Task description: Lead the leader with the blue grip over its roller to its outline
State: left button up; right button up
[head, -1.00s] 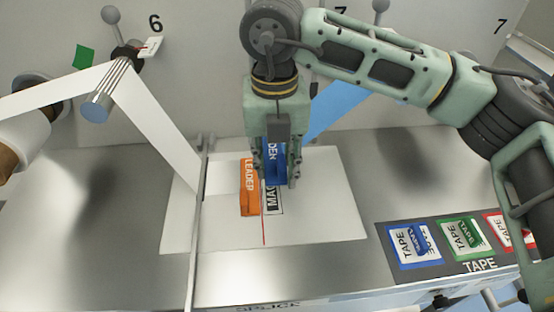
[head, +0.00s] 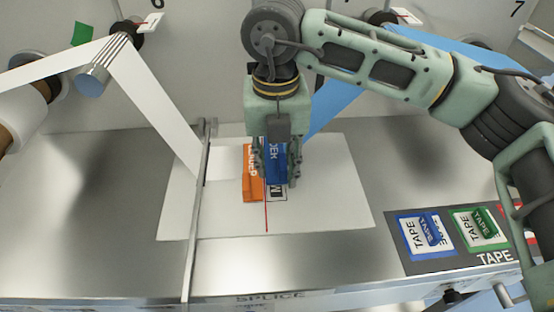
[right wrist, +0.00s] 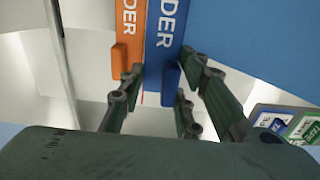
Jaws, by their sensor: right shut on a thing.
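The leader's blue grip (head: 275,160) is between the fingers of my right gripper (head: 277,178), which is shut on it. Its blue web (head: 335,100) runs up and right behind my arm toward the upper right roller (head: 383,18). The grip lies low over the white splice board (head: 330,205) and covers part of a black outline (head: 277,194), whose lower part shows below it. I cannot tell whether it touches the board. The right wrist view shows the blue grip (right wrist: 168,50) between the fingers. My left gripper is not in view.
An orange leader grip (head: 253,185) lies close to the left of the blue one, beside a red line (head: 266,218). A metal bar (head: 197,215) crosses the board's left side. White web (head: 150,110) passes a left roller (head: 92,80). Tape pieces (head: 425,235) lie at right.

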aim_at(276, 172)
jog(key=shift+f+b, duration=0.45)
jog(key=shift+f, duration=0.05)
jog(key=shift+f+b, duration=0.75)
jog(key=shift+f, duration=0.05)
jog(key=shift+f+b, duration=0.65)
jog(key=shift+f, duration=0.3)
jog(key=shift+r, duration=0.1)
jog(key=shift+s+f+b, duration=0.1)
jog(key=shift+f+b, duration=0.25)
jog(key=shift+b, duration=0.2)
